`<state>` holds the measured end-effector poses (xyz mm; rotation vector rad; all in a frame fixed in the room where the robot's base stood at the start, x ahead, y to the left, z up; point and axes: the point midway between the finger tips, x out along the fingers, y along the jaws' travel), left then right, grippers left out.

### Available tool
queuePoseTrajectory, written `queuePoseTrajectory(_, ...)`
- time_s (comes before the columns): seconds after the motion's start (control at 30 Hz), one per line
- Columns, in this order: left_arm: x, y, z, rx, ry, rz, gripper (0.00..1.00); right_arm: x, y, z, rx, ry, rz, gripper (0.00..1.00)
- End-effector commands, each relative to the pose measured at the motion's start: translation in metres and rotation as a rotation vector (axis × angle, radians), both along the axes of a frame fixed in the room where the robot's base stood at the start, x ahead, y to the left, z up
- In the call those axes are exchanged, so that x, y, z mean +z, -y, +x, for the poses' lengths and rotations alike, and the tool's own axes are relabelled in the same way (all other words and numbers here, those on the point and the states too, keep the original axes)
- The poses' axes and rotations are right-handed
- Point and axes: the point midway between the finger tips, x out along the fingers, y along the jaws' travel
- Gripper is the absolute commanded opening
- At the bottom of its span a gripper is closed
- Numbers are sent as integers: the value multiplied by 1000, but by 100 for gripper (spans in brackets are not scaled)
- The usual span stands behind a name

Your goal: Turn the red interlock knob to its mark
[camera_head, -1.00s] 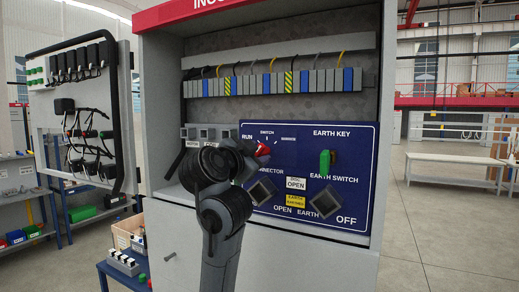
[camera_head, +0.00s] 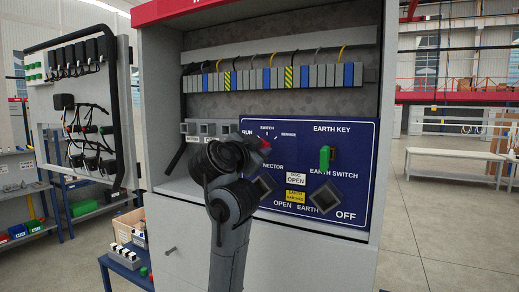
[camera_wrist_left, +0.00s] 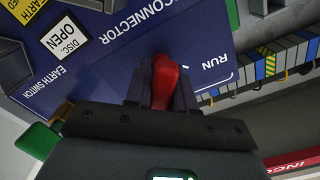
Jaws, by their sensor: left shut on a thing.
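The red interlock knob (camera_head: 265,144) is on the blue panel, partly hidden behind my left wrist in the head view. In the left wrist view, the red knob (camera_wrist_left: 164,75) sits between the fingers of my left gripper (camera_wrist_left: 161,88), which is shut on it. The switch scale (camera_head: 279,133) around the knob shows RUN at the left and short white lines above. The mark that the knob points to is hidden by my wrist. My right gripper is in neither view.
A green earth key (camera_head: 325,158) sticks out to the right of the knob. Two square dark knobs (camera_head: 325,197) sit lower on the panel. A terminal row (camera_head: 275,78) runs above it. A small blue table (camera_head: 122,265) with parts stands at lower left.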

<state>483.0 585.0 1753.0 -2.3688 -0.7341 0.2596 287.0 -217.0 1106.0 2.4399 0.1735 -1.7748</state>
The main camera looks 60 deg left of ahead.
Motion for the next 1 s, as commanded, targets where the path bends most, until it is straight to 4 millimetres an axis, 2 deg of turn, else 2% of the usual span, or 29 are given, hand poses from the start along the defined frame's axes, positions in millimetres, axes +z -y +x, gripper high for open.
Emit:
queuePoseTrajectory(0.37, 0, 0, 0, -1, 62, -90, 0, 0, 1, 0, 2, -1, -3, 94)
queuePoseTrajectory(1.0, 1, 0, -1, -1, 323, -468, 0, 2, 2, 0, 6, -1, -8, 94)
